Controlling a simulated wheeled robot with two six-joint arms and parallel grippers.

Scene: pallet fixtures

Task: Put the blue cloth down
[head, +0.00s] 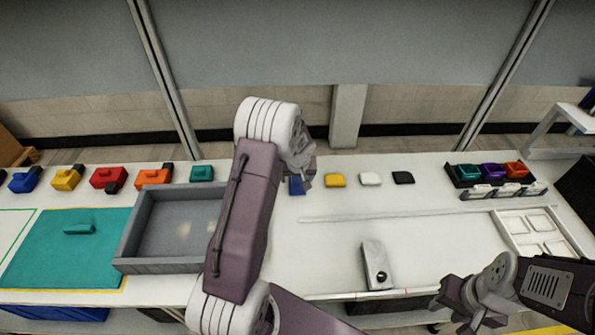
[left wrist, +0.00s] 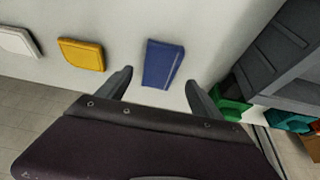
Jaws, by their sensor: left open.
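The blue cloth (head: 296,186) lies folded flat on the white table, just right of my left arm in the head view. It also shows in the left wrist view (left wrist: 163,64). My left gripper (left wrist: 160,79) is open. In the left wrist view its two fingertips stand either side of the cloth's near end, with no visible contact. In the head view my left arm hides its fingers. I cannot tell the height of the fingertips above the table. My right gripper (head: 452,308) is at the lower right, away from the cloth; its jaw opening is unclear.
Yellow (head: 335,180), white (head: 370,179) and black (head: 403,178) cloths lie in a row to the right. A grey tray (head: 127,245) is left of my arm, beside a teal mat (head: 50,255). The table's middle right is mostly clear.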

